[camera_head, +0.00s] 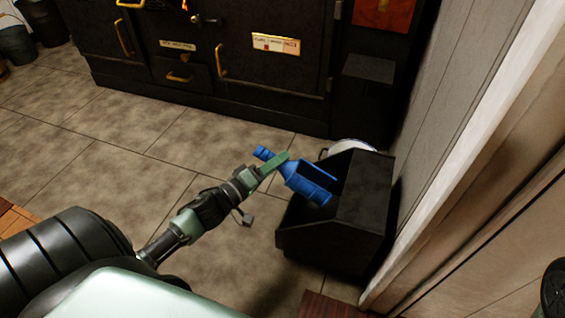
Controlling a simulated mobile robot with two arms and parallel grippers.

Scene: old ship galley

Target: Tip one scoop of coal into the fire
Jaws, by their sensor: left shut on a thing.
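A blue scoop (310,187) is held by my left gripper (274,166), whose green fingers are shut on it near its grip. The scoop's wider end hangs over the open top of a black coal box (350,222) and partly inside it. I cannot make out coal in the scoop or in the dark box. The black stove (270,85) stands at the back with its large doors closed. A small orange glow (184,5) shows at the top edge of the view. My right gripper is out of view.
A white wall (470,140) runs close along the right of the coal box. A white round container (350,146) is partly hidden behind the box. Dark buckets (17,44) stand at the far left. The tiled floor (130,125) before the stove is clear.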

